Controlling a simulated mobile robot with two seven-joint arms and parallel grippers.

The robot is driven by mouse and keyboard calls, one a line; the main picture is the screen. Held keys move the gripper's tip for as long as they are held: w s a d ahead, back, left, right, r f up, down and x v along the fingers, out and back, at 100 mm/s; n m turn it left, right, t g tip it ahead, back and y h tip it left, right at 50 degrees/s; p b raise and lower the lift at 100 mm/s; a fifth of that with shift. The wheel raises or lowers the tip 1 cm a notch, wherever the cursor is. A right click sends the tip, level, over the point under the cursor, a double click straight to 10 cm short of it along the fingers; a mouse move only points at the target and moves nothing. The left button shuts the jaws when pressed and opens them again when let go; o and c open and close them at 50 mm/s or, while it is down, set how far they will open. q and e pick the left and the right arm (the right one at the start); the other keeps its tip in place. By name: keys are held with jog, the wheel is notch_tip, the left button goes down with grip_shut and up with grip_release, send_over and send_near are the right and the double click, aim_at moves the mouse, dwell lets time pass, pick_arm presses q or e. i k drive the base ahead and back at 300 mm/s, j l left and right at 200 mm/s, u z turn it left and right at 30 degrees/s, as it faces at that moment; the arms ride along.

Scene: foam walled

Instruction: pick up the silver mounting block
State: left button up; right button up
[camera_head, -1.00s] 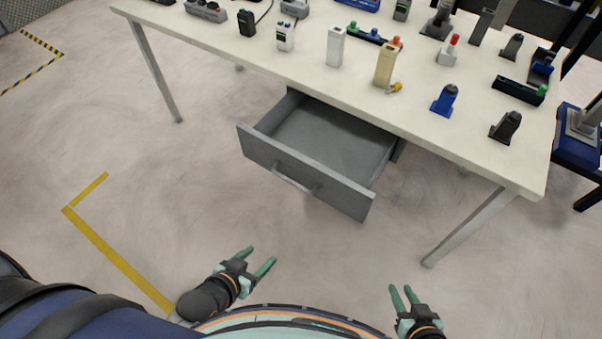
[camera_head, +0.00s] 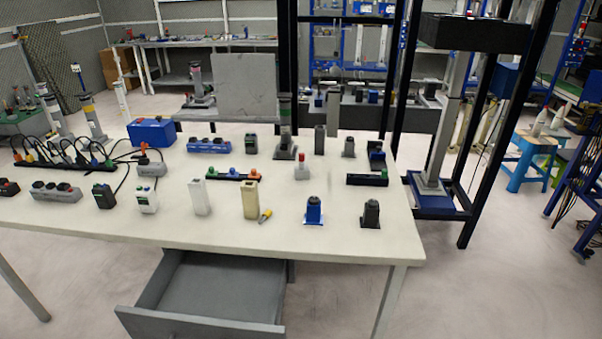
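Several block-like pieces stand on the white table (camera_head: 370,238), and I cannot tell for sure which is the silver mounting block. A plain grey upright block (camera_head: 320,140) stands near the table's back edge. A smaller grey piece with a narrower top (camera_head: 348,147) stands just right of it. A dark grey piece of similar shape (camera_head: 371,214) is at the front right, and a blue one (camera_head: 314,211) is left of that. Neither of my grippers is in this view.
An open grey drawer (camera_head: 222,286) juts out below the table's front. A cream block (camera_head: 250,199), a white block (camera_head: 199,197) and power strips with cables crowd the tabletop. A tall dark frame with a blue base (camera_head: 432,208) stands right of the table.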

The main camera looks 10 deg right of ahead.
aim_at(302, 172)
jog(key=u, duration=0.9)
jog(key=k+l+u, duration=0.1)
jog(key=l+u, duration=0.15)
jog(key=l, duration=0.15)
jog(key=k+l+u, duration=0.2)
jog(key=l, duration=0.2)
jog(key=k+l+u, duration=0.15)
jog(key=l+u, duration=0.3)
jog(key=k+l+u, duration=0.15)
jog(key=l+u, duration=0.15)
jog(key=u, duration=0.2)
jog(key=k+l+u, duration=0.2)
jog(key=u, duration=0.25)
jog(key=k+l+u, duration=0.15)
jog(key=k+u, duration=0.2)
jog(key=u, duration=0.15)
jog(key=k+l+u, duration=0.15)
jog(key=k+u, duration=0.65)
jog(key=k+l+u, duration=0.1)
jog(key=k+u, duration=0.55)
jog(key=k+l, duration=0.1)
jog(key=k, duration=0.35)
jog(key=k+l, duration=0.15)
jog(key=k, duration=0.3)
